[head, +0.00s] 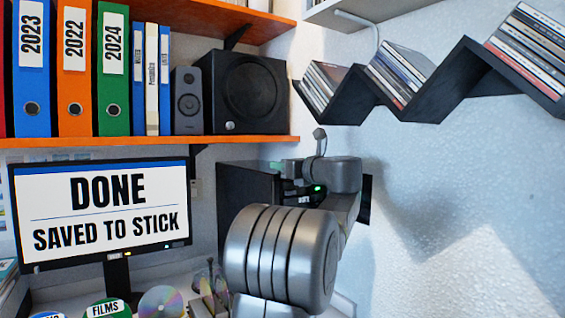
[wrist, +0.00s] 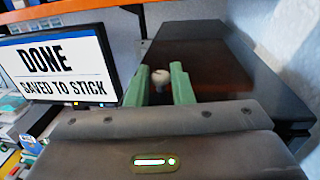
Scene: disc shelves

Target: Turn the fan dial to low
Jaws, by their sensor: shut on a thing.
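A small pale round knob (wrist: 161,74), which I take to be the fan dial, sits between the green fingers of my gripper (wrist: 160,84) in the wrist view. The gripper is shut on it. Its setting and any marks around it cannot be read. Beyond it is the dark glossy top of a black case (wrist: 200,62). In the head view my gripper (head: 275,166) is at the upper edge of the black case (head: 245,200), and the knob is not clearly visible there.
A monitor (head: 100,213) reading "DONE SAVED TO STICK" stands at left. An orange shelf (head: 150,142) with binders and speakers is above. A dark zigzag rack (head: 425,100) of discs hangs on the right wall. Loose discs (head: 162,302) lie on the desk below.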

